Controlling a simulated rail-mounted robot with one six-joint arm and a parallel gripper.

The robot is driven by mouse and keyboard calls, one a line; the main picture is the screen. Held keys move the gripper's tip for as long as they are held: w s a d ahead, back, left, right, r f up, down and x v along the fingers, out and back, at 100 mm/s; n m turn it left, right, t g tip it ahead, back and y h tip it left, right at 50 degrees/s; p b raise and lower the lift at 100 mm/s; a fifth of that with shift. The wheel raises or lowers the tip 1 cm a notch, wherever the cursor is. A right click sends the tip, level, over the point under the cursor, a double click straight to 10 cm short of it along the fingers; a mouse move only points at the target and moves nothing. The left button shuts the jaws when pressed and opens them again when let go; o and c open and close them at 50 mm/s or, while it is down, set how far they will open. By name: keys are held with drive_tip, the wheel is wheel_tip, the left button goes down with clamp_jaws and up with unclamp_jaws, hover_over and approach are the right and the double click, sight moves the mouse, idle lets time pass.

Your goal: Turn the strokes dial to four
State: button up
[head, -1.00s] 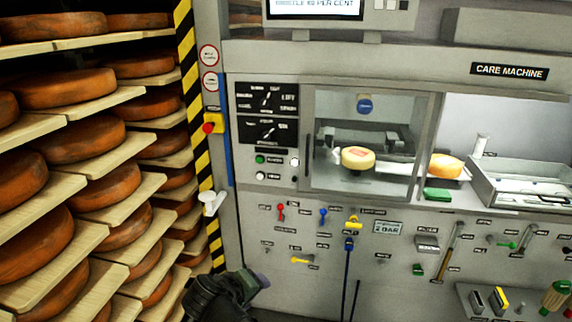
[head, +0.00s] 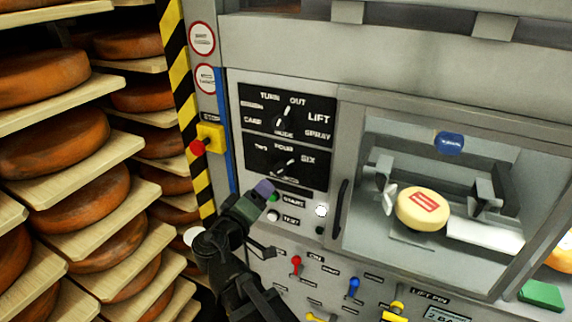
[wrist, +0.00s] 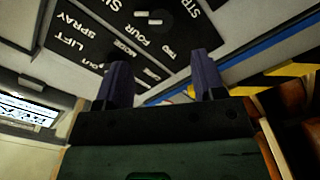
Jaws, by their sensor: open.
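The strokes dial (head: 281,168) is the lower of two black dials on the panel, with the labels two, four and six around it. Its white mark points up and right, towards the side between four and six. The dial also shows upside down at the top of the wrist view (wrist: 148,16), partly cut off. My gripper (head: 265,188) is below and left of the dial, apart from it. In the wrist view its two purple fingertips (wrist: 165,80) are spread, with nothing between them.
The care dial (head: 284,119) sits just above. Start (head: 273,197) and test (head: 272,216) buttons lie under the panel. A red stop knob (head: 197,148) is to the left, by shelves of cheese wheels (head: 60,140). A door handle (head: 340,207) stands to the right.

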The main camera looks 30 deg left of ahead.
sight(279, 172)
drive_tip(key=w, duration=0.3)
drive_tip(key=w+a, duration=0.1)
drive_tip(key=w, duration=0.7)
drive_tip(key=shift+a+f, duration=0.1)
drive_tip(key=shift+a, duration=0.25)
drive_tip(key=c, duration=0.9)
drive_tip(key=shift+n, duration=0.5)
drive_tip(key=n, duration=0.3)
drive_tip(key=shift+n, duration=2.4)
drive_tip(key=o, duration=0.9)
